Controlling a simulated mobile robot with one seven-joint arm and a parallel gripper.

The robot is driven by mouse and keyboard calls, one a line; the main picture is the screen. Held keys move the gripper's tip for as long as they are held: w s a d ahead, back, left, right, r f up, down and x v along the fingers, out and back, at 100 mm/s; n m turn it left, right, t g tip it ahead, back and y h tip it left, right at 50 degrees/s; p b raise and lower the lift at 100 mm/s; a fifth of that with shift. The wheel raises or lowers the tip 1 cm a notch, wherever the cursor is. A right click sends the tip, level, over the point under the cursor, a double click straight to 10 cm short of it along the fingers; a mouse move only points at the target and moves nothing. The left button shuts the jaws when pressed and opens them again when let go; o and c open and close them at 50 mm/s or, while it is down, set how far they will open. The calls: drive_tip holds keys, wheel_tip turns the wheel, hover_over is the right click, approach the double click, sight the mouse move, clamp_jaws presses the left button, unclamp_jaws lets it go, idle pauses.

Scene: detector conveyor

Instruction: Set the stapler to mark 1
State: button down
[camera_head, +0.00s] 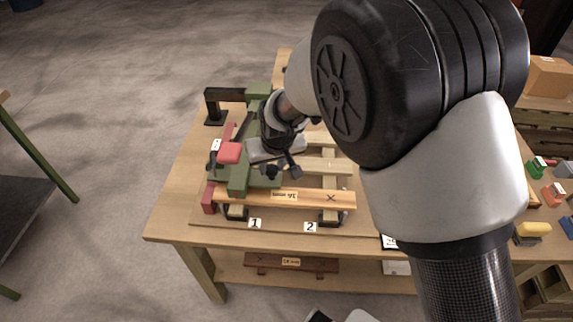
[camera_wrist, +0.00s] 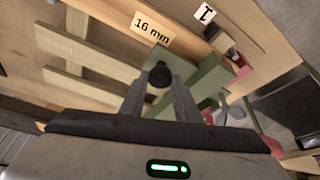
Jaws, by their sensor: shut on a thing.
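The stapler is a green body (camera_head: 238,180) with a red block on it, at the left end of the wooden frame. Its green part also shows in the wrist view (camera_wrist: 208,76). Mark 1 (camera_head: 255,223) is a small white label near the front edge, slightly right of the green body's front end. It also shows in the wrist view (camera_wrist: 205,13). Mark 2 (camera_head: 310,227) is farther right. My gripper (camera_head: 283,172) is shut on a round black knob (camera_wrist: 160,75) beside the green part. The knob's link to the stapler is partly hidden by the fingers.
A board labelled 16 mm (camera_head: 342,199) runs along the frame's front. A black bracket (camera_head: 213,96) stands at the back left of the wooden table (camera_head: 177,218). My arm covers the right middle. Several coloured small items, including a yellow one (camera_head: 533,230), sit at right.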

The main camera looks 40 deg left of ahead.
drive_tip(key=shift+s+a, duration=0.25)
drive_tip(key=shift+a, duration=0.05)
drive_tip(key=c, duration=1.4)
unclamp_jaws()
drive_tip(key=shift+o, duration=0.2)
drive_tip(key=v, duration=1.7)
drive_tip(key=shift+r, duration=0.25)
drive_tip(key=shift+w+d, duration=0.1)
drive_tip(key=shift+w, duration=0.05)
